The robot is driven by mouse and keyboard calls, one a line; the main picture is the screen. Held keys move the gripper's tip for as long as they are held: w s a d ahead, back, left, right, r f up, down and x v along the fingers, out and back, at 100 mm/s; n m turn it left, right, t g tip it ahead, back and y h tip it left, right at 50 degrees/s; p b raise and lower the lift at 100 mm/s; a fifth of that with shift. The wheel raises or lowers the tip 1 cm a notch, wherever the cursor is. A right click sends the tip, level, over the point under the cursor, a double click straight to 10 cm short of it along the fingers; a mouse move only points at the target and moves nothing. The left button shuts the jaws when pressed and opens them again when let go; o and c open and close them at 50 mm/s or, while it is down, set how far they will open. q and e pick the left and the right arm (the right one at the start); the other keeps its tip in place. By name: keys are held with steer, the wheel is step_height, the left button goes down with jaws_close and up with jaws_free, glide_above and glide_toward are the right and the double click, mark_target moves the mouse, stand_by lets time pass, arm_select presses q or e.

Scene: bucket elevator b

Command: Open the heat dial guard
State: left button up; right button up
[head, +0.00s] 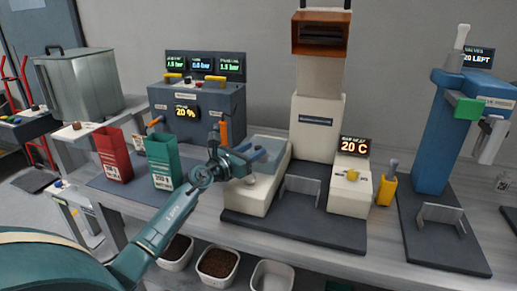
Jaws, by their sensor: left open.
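The heat unit is a cream machine on a dark base, with a "20 C" display (355,146) on its right block. A small yellow knob (352,175) sits on that block below the display. A pale see-through cover (270,145) lies over the top of the cream block (262,190) on the left. I cannot tell for sure which part is the dial guard. My left gripper (262,157) is open beside this cover, overlapping it in the head view. Whether it touches the cover is unclear. My right gripper is not in view.
A grey control box (200,103) with three displays stands behind. A red container (113,156) and a green container (162,160) stand left. A yellow holder (386,190) and a blue valve stand (443,140) are to the right. White bins (218,265) sit below the bench.

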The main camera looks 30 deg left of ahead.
mark_target(256, 148)
arm_select(q)
steer(key=shift+w+d, duration=0.15)
steer(key=shift+w, duration=0.65)
steer(key=shift+w+d, duration=0.1)
steer(key=shift+w, duration=0.7)
steer(key=shift+c, duration=0.4)
jaws_close()
